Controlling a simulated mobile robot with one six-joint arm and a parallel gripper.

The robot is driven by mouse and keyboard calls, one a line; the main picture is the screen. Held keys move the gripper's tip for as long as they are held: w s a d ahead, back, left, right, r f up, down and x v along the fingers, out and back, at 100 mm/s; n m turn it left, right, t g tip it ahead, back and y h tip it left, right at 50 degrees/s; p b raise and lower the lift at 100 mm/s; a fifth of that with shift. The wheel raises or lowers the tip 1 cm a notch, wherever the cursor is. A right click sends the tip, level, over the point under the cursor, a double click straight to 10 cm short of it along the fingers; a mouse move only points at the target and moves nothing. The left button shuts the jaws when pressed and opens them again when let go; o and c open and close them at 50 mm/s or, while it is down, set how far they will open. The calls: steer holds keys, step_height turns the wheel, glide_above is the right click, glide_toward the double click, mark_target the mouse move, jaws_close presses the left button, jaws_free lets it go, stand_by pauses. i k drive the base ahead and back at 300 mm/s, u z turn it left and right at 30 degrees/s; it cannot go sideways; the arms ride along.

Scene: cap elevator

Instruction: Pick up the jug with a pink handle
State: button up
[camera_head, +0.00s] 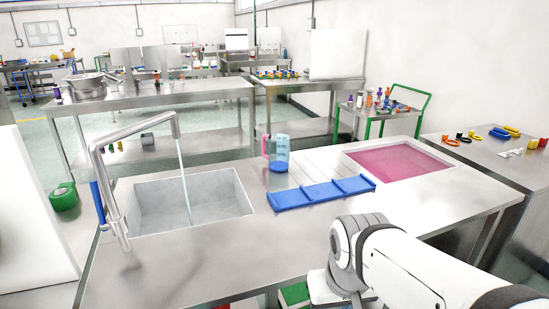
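A clear bluish jug (279,155) with a pink handle (265,146) stands upright on the steel counter (290,231). It is between the sink and the pink-filled basin, just behind a blue tray. Its handle is on its left side. My white arm reaches in from the bottom right corner, and the part in view is well in front of the jug and apart from it. My gripper is not in view.
A sink (190,207) with a tall faucet (100,180) and a thin running stream is left of the jug. The blue tray (322,193) lies in front of it. A pink basin (398,160) is at the right. The front counter is clear.

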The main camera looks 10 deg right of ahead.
mark_target(278, 156)
steer(key=u, duration=0.15)
steer(key=i, duration=0.85)
steer(key=z, duration=0.1)
